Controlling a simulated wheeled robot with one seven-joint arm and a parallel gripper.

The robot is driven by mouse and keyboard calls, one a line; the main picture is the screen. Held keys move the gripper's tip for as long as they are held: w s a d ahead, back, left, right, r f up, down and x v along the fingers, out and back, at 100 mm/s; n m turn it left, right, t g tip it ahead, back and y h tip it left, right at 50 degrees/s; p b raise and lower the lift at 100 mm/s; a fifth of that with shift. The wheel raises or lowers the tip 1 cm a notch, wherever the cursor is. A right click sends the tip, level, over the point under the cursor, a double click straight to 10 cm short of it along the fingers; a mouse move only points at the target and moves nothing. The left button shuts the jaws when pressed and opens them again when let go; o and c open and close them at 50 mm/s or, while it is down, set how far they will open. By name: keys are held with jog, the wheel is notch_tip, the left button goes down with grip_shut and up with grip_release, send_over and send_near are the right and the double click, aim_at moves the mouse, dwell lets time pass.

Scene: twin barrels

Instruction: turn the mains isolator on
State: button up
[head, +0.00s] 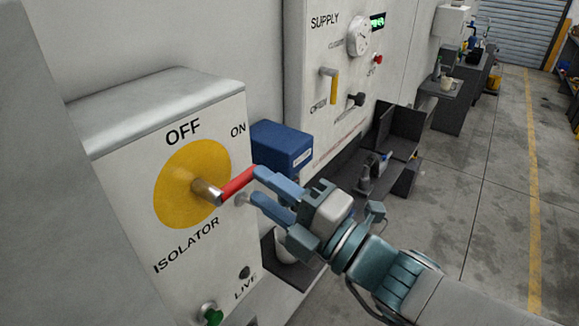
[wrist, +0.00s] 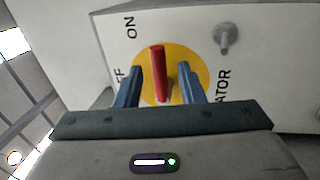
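The isolator (head: 170,255) is a pale grey box with a yellow disc (head: 172,195) and a metal hub (head: 206,190). OFF is printed above the disc and ON at its upper right. Its red handle (head: 238,182) points right and slightly up in the head view, below the ON word. In the wrist view, the red handle (wrist: 158,72) stands between the two blue fingers. My gripper (head: 257,187) is at the handle's outer end; in the wrist view my gripper (wrist: 160,85) is open, with a gap visible on each side of the handle. The LIVE lamp (head: 244,273) looks dark.
A grey peg (head: 241,199) sticks out beside the disc, close to my fingers. A green button (head: 211,314) is low on the box. A blue box (head: 283,147) and the SUPPLY panel (head: 310,70) stand to the right. Open floor (head: 480,230) lies further right.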

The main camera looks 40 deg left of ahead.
jog(key=b+v, duration=0.2)
jog(key=v, duration=0.7)
jog(key=shift+d, duration=0.25)
jog(key=w+d+f+n+t+h+b, duration=0.15)
jog(key=w+d+f+n+h, duration=0.25)
jog(key=d+f+n+h, duration=0.95)
jog(key=w+d+f+n+t+h, duration=0.2)
jog(key=w+d+n+h, duration=0.1)
jog(key=d+n, duration=0.7)
jog(key=w+d+f+n+t+h, duration=0.2)
jog(key=w+d+n+t+h, duration=0.1)
jog(key=d+n, duration=0.8)
jog(key=shift+w+f, duration=0.25)
jog(key=shift+t+h, duration=0.25)
